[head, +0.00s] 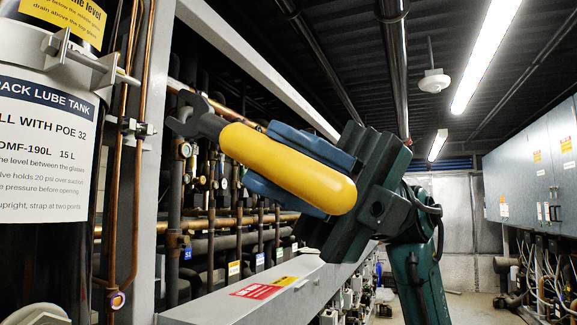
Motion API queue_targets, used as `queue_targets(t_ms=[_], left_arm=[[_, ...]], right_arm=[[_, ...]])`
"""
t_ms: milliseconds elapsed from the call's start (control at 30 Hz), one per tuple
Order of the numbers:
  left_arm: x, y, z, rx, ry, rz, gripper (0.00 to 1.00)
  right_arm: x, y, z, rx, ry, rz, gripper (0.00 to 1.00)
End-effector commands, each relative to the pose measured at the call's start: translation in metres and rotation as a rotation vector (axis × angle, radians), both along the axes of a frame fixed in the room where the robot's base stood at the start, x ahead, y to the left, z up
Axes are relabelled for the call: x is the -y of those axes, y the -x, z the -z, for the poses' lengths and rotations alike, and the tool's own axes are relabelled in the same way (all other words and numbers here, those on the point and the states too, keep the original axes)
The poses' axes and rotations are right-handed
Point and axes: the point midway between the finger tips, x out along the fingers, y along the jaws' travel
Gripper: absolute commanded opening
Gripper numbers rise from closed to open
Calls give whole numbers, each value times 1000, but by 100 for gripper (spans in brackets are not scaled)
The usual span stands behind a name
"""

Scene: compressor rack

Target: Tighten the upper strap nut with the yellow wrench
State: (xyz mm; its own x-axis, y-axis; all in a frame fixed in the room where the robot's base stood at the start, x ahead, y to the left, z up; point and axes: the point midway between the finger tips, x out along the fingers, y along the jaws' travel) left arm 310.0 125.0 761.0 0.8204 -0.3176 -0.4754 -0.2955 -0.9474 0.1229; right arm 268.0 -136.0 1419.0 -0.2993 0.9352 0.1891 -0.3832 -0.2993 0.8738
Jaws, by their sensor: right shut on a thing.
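The yellow wrench (285,168) is in my right gripper (298,172), whose blue finger pads are shut on its thick yellow handle. Its grey open jaw (192,114) points to the left and slightly up, in front of the rack and clear of any nut. I cannot clearly pick out the nut. My left gripper is not in view.
Copper pipes (131,150) and a grey upright post (154,170) stand between the tank and the wrench in the picture. A grey beam (245,298) with red and yellow labels runs below the wrench. Grey cabinets (530,175) line the right; an aisle lies between.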

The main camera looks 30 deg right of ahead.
Motion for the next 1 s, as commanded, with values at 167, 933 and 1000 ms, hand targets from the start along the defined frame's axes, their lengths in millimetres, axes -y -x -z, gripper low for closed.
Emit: queue_targets(t_ms=[167,933,1000], left_arm=[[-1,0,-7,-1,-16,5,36],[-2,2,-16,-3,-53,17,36],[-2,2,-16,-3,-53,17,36]], right_arm=[[-7,-8,-10,-1,-2,-2,0],[-23,-30,-21,1,-1,0,0],[-23,-30,-21,1,-1,0,0]])
